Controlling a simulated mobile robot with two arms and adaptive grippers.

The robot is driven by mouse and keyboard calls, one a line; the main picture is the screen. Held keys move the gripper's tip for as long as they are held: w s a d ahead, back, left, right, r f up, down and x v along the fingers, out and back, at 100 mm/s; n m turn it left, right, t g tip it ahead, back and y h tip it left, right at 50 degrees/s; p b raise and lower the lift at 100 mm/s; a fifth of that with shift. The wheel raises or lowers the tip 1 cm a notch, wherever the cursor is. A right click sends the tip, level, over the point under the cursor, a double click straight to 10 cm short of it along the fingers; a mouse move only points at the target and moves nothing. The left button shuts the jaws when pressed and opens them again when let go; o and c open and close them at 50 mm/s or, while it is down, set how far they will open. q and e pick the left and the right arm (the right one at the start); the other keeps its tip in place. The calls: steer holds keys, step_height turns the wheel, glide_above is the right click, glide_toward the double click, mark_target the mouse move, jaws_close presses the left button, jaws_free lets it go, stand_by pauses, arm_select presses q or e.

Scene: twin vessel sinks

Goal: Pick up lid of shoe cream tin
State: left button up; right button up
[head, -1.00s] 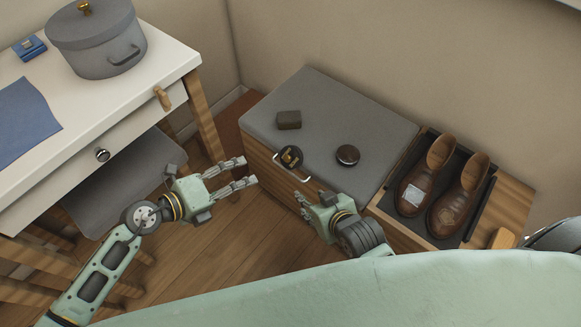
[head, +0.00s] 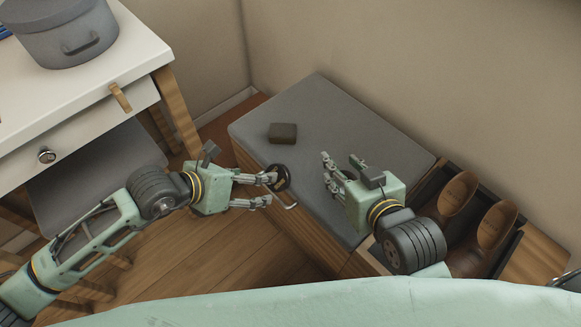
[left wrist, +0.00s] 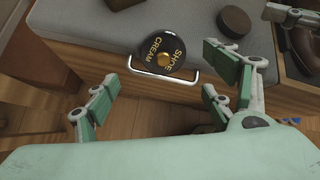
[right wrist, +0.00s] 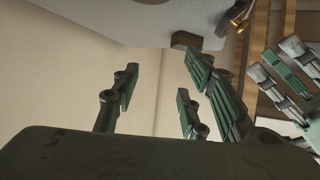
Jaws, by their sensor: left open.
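The dark round lid (head: 283,175) with gold "SHOE CREAM" lettering lies at the front edge of the grey bench top (head: 320,100), above a drawer handle. It also shows in the left wrist view (left wrist: 160,42). My left gripper (head: 268,190) is open at the lid's near side, its fingers spread toward it; contact cannot be told. My right gripper (head: 343,160) is open and empty over the bench.
A dark brown block (head: 283,133) lies on the bench behind the lid. Brown shoes (head: 460,192) stand in a tray at the right. A white table (head: 90,85) with a grey pot (head: 65,35) stands at the left. The back of the bench is clear.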

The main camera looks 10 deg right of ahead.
mark_target(283, 180)
arm_select(q)
steer(key=b+x, duration=0.2)
steer(key=x, duration=0.5)
steer(key=shift+s+d+f, duration=0.1)
steer(key=shift+d, duration=0.05)
steer(key=shift+d+f, duration=0.1)
steer(key=shift+f, duration=0.05)
steer(key=c, duration=1)
arm_select(e)
steer(key=w+a+r+t+y, duration=0.2)
steer(key=r+t, duration=0.4)
steer(key=r, duration=0.6)
steer(key=shift+w+a+t, duration=0.3)
steer(key=shift+w+t, duration=0.1)
steer(key=shift+w, duration=0.25)
arm_select(q)
steer(key=shift+o, duration=0.2)
